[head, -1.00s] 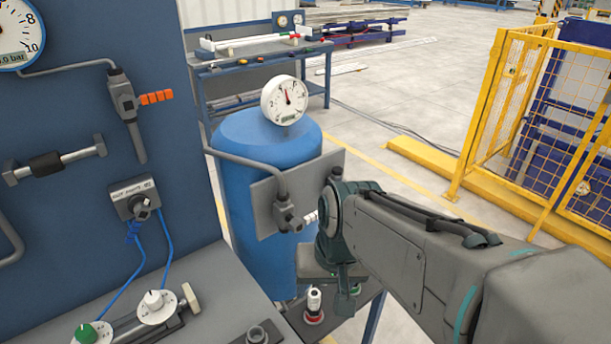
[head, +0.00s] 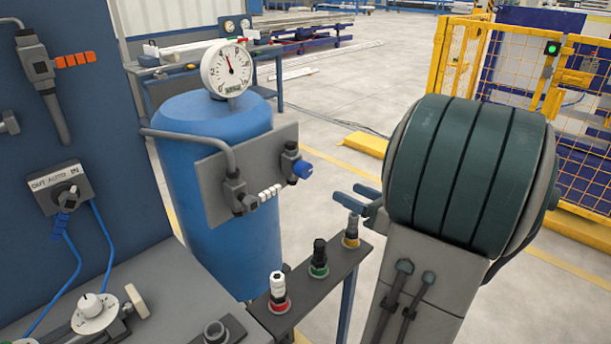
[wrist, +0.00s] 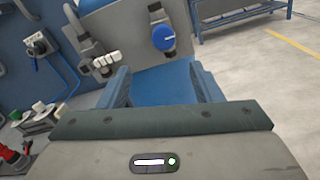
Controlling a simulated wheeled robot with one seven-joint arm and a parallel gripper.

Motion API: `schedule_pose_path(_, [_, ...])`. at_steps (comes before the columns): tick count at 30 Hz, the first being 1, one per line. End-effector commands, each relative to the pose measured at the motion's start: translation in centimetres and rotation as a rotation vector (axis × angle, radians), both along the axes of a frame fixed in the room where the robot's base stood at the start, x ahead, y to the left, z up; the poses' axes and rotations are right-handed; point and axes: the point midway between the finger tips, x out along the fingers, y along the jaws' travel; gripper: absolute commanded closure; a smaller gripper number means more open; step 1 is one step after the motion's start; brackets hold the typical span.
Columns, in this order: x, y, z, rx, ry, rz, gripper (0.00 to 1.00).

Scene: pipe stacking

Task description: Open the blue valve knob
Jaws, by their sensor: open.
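The blue valve knob (head: 302,169) sits on a dark valve body at the right end of a grey plate (head: 215,185) in front of a blue tank. In the wrist view the blue knob (wrist: 162,38) shows face-on, beyond and above the fingers. My gripper (head: 362,202) is to the right of the knob and a little lower, apart from it, its fingers pointing left. In the wrist view my gripper (wrist: 160,85) is open and empty, with the blue tank visible between its fingers. Part of the gripper is hidden behind my arm in the head view.
A white-handled valve (head: 268,193) is left of the knob on the same plate. A round gauge (head: 227,70) stands above the tank (head: 185,125). Three fittings with red, green and yellow rings stand on a narrow shelf (head: 322,285) below. Open floor lies behind.

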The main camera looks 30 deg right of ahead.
Motion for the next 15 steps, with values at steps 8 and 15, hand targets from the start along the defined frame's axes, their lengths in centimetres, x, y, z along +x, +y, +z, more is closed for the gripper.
schedule_pose_path(8, [2.9,0.6,0.1,0.017,-0.007,-0.016,0.41])
schedule_pose_path(15, [7.8,2.4,0.0,0.016,-0.006,-0.014,0.41])
